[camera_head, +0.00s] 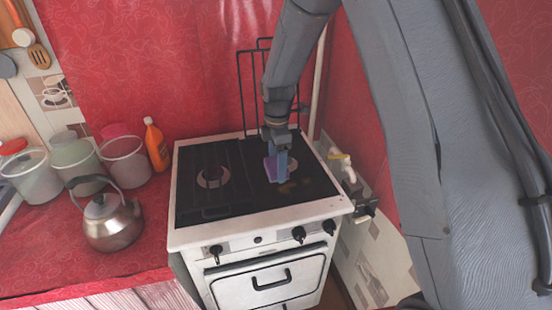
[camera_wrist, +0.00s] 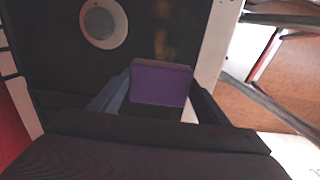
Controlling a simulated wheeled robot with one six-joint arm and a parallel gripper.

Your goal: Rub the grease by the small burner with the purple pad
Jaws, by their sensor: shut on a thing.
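The purple pad (camera_head: 270,167) is held upright between the fingers of my gripper (camera_head: 281,163), above the right part of the black stove top. The pad (camera_wrist: 161,84) also shows in the wrist view, with my gripper (camera_wrist: 155,98) shut on it. One round burner (camera_head: 212,175) sits on the left of the stove top. I cannot tell whether the pad touches the surface.
The white stove (camera_head: 262,213) has a black wire rack (camera_head: 246,90) raised behind it. A kettle (camera_head: 110,221), several lidded containers and an orange bottle (camera_head: 156,146) stand on the red counter (camera_head: 60,250) to the left.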

